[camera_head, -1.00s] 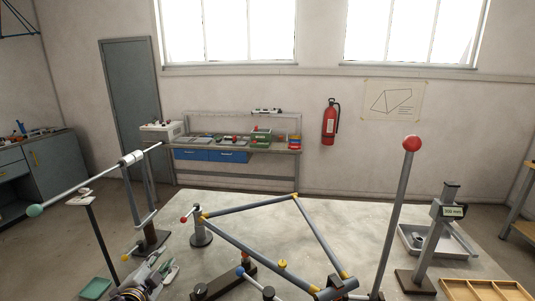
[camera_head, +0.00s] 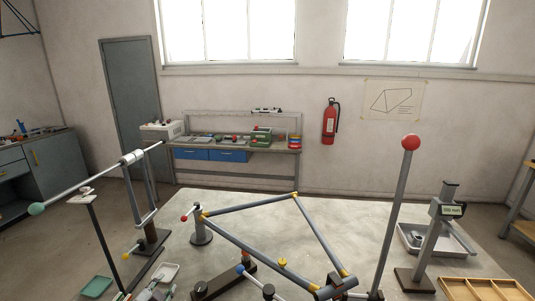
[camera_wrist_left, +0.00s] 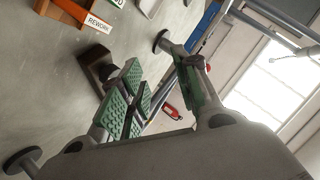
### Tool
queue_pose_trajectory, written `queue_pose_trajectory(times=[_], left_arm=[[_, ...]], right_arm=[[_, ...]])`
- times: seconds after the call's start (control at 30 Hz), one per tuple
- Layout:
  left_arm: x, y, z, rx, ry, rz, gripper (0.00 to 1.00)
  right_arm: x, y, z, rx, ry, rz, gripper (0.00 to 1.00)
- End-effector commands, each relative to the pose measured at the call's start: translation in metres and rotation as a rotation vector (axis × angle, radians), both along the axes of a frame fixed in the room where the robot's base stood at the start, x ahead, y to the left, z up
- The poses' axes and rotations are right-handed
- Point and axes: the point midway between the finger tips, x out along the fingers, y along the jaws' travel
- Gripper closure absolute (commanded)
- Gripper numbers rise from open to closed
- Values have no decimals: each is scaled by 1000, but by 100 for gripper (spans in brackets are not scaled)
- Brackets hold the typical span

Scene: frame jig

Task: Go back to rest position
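My left gripper (camera_head: 154,291) shows only in part at the bottom edge of the head view, left of the frame jig. In the left wrist view its green-padded fingers (camera_wrist_left: 162,82) stand apart with nothing visible between them. The bicycle-like frame of grey tubes (camera_head: 248,244) with yellow joints rests on the jig over the table. My left gripper is apart from it. My right gripper is not in view.
A tall post with a red ball (camera_head: 411,143) and a gauge stand (camera_head: 433,230) rise at the right. A long rod with a green tip (camera_head: 36,209) reaches out left. A wooden tray (camera_head: 487,289) lies front right. The pale table (camera_head: 330,207) is bare behind the frame.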

Motion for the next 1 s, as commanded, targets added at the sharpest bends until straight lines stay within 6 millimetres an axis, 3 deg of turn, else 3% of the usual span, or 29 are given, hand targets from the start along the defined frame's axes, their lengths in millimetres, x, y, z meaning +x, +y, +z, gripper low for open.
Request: queue_pose_trajectory(times=[0.2, 0.5, 0.7, 1.0], left_arm=[[-45, -17, -38, -143, 178, 113, 68], [-116, -48, -76, -323, 441, 248, 68], [-151, -64, -87, -397, 566, 299, 68], [-184, -82, -93, -467, 683, 340, 68]], right_arm=[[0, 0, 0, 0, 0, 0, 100], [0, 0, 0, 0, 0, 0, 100], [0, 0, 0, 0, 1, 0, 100], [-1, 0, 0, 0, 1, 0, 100]])
